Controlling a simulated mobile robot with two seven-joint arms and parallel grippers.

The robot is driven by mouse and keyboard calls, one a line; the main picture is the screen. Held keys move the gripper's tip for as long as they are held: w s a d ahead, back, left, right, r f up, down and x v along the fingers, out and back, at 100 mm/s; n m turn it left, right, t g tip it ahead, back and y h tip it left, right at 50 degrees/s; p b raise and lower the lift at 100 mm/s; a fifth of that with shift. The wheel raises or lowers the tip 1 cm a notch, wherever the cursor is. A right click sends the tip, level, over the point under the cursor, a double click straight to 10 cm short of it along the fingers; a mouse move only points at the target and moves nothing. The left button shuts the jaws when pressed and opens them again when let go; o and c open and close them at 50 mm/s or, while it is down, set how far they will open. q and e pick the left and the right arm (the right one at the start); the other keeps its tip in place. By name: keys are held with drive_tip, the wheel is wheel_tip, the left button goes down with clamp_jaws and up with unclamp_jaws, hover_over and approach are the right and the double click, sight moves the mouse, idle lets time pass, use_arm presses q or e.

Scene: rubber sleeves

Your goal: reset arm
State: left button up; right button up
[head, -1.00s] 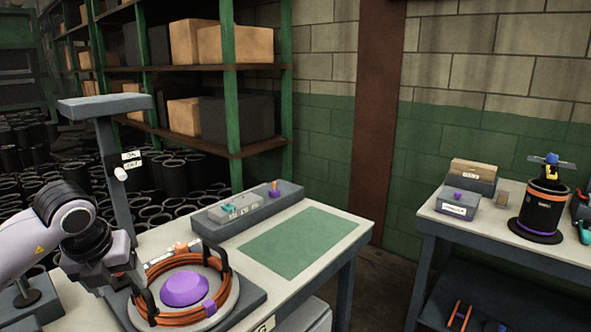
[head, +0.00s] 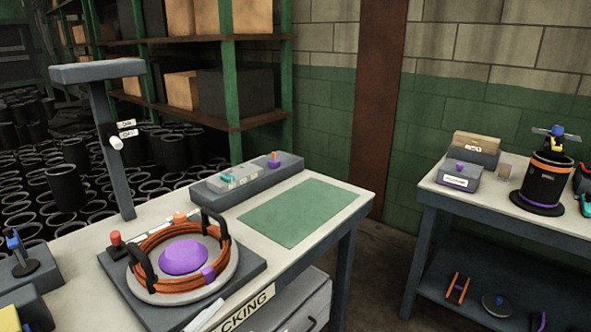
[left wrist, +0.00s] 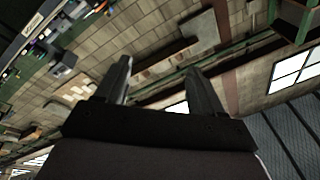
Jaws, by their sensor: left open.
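My left gripper (left wrist: 160,90) shows in the left wrist view with its two fingers apart and nothing between them. Beyond the fingers is the wall (left wrist: 180,55), seen at a tilt. In the head view my left arm is out of the picture. My right gripper is in neither view. On the near table (head: 125,241), orange hose rings (head: 160,240) lie around a purple dome (head: 183,256) on a round grey plate, between two black upright hoops.
A grey post (head: 110,150) with a flat top stands behind the plate. A green mat (head: 300,213) lies bare on the table's right part. A second table (head: 455,225) at the right holds a black cylinder (head: 548,183) and boxes. Black sleeves (head: 65,185) crowd the floor at left.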

use_arm(q)
drive_tip(key=s+a+f+n+g+y, duration=0.1)
drive_tip(key=s+a+f+n+y, duration=0.2)
drive_tip(key=f, duration=0.4)
drive_tip(key=s+a+f+n+g+y, duration=0.2)
drive_tip(key=s+a+f+n+y, duration=0.1)
drive_tip(key=s+f+n, duration=0.3)
drive_tip(key=s+a+f+n+g+y, duration=0.2)
drive_tip(key=s+a+f+n+y, duration=0.1)
drive_tip(key=f, duration=0.7)
drive_tip(key=shift+s+n+y+b, duration=0.45)
drive_tip(key=shift+s+n+y, duration=0.35)
drive_tip(key=shift+s+y, duration=0.3)
